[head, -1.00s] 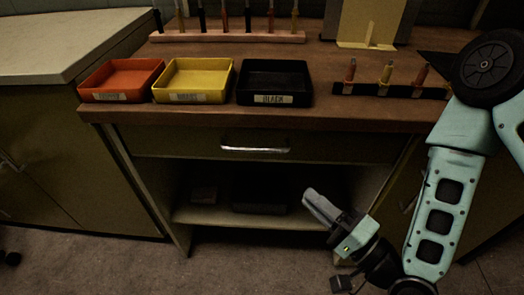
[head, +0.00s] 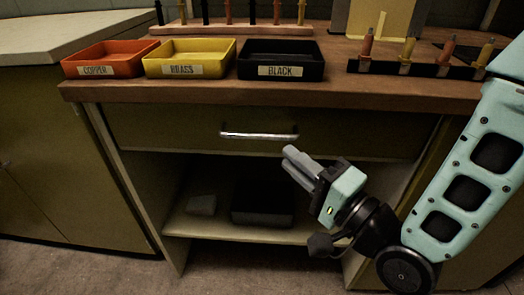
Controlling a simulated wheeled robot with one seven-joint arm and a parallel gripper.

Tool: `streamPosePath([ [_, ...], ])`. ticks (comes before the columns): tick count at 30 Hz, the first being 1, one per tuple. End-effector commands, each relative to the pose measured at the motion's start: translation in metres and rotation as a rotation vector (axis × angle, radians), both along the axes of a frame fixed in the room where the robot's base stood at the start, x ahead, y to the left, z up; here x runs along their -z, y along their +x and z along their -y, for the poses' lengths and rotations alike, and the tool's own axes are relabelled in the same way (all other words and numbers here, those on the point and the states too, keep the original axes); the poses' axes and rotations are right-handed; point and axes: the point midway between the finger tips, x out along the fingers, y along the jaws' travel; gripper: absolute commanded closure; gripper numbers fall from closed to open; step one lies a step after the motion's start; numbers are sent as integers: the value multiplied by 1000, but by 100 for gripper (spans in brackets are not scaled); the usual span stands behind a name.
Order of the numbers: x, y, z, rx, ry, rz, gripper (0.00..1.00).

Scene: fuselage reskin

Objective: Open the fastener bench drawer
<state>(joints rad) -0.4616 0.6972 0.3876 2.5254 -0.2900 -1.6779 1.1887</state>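The fastener bench drawer (head: 180,131) is an olive front panel under the wooden bench top, and it is closed. Its silver bar handle (head: 259,134) runs horizontally across the middle of the front. My gripper (head: 290,156) is in front of the bench, with its grey fingers pointing up and left. In the picture the fingertips lie just below and right of the handle and appear apart from it. The two fingers look close together, and I cannot tell whether there is a gap between them. Nothing shows held in them.
On the bench top (head: 350,91) stand the copper tray (head: 113,70), the brass tray (head: 182,70) and the black tray (head: 279,72). A dark rack (head: 440,70) with upright fasteners is at right. An open shelf (head: 215,231) below holds a dark box (head: 262,205). A cabinet (head: 60,160) stands left.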

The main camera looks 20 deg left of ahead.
Motion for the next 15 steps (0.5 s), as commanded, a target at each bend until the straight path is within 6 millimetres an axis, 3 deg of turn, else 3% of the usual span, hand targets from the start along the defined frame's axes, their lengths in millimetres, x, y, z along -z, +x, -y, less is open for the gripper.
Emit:
streamPosePath([
  [9,-8,29,-50,-1,2,2,80],
  [15,-11,41,-70,-1,2,0,80],
])
